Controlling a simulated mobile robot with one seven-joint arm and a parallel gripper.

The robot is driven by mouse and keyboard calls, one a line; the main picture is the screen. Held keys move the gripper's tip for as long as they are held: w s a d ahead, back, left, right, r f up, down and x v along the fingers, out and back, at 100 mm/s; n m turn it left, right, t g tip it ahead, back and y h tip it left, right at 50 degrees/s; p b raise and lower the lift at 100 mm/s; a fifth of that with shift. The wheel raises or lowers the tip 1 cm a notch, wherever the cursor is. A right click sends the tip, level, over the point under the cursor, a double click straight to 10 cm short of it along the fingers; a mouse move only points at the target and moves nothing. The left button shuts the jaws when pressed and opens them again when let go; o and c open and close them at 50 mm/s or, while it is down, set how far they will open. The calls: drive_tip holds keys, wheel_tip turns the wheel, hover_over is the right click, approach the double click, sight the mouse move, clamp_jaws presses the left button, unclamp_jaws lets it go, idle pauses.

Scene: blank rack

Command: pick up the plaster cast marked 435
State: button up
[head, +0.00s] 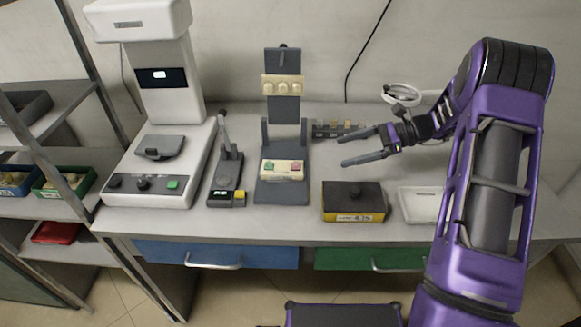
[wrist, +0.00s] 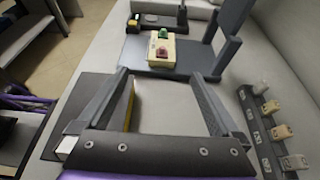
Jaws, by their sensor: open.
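No cast's marking is legible, so I cannot tell which is 435. A cream block (head: 282,170) with green and pink pieces on top lies on the grey stand's base; it also shows in the wrist view (wrist: 153,55). Another cream piece (head: 283,86) with rounded lumps is held high on the stand's upright. Small pale pieces (wrist: 272,107) sit along a dark rack (wrist: 262,140). My gripper (head: 342,152) is open and empty, above the bench, right of the stand; its fingers (wrist: 158,76) point toward the stand.
A dark-lidded yellow box (head: 354,204) carries a label that seems to read 435. A white tray (head: 419,205) is right of it. A dark lever device (head: 227,172) and a tall white machine (head: 170,90) stand left. Bench space between stand and gripper is clear.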

sight(293, 165)
drive_tip(key=x, duration=1.1)
drive_tip(key=shift+a+f+b, duration=0.1)
drive_tip(key=shift+a+b, duration=0.25)
drive_tip(key=shift+a, duration=0.05)
drive_tip(key=x, duration=0.5)
drive_tip(key=shift+w+a+f, duration=0.15)
drive_tip(key=shift+w+a, duration=0.1)
drive_tip(key=c, duration=1.5)
